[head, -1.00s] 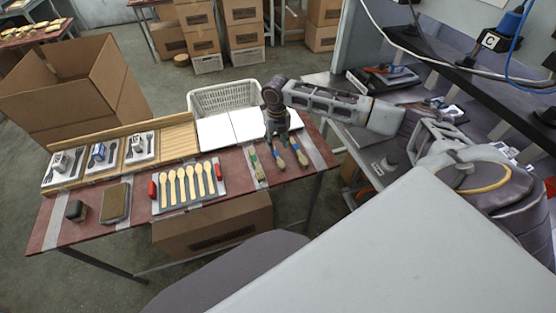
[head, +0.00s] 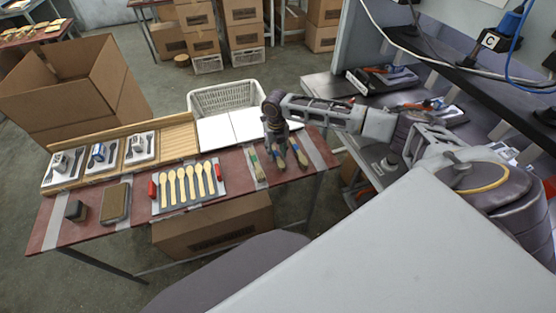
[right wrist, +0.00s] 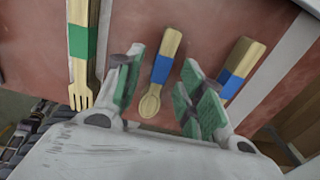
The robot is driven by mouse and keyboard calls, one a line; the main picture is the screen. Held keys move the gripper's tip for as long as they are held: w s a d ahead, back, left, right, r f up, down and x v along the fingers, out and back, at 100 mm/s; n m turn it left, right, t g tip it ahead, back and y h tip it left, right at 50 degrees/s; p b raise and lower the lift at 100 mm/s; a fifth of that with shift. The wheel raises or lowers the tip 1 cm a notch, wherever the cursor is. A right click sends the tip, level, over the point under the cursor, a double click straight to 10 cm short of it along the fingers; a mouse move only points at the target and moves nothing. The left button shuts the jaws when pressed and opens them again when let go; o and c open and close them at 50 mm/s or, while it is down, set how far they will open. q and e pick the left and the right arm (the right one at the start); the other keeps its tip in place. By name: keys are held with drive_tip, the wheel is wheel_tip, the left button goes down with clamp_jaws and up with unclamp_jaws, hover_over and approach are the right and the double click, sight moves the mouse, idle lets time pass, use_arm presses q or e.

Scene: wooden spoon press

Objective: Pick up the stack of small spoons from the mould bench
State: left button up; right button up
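A small spoon stack with a blue band (right wrist: 160,70) lies on the red bench (right wrist: 140,12) in the right wrist view, bowl end toward me. My right gripper (right wrist: 165,92) is open, with its green-padded fingers on either side of this stack's bowl end. A wooden fork stack with a green band (right wrist: 82,45) lies left of the fingers. Another blue-banded wooden stack (right wrist: 238,65) lies to the right, partly hidden by the right finger. In the head view my right gripper (head: 277,143) is low over the banded stacks. My left gripper is not in view.
A row of loose spoons (head: 190,183) lies on a grey plate left of the stacks, with a red object (head: 219,170) at its end. A wooden rack (head: 178,137), white sheets (head: 215,132) and a white basket (head: 222,97) are behind.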

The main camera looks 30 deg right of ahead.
drive_tip(key=shift+f, duration=0.75)
clamp_jaws()
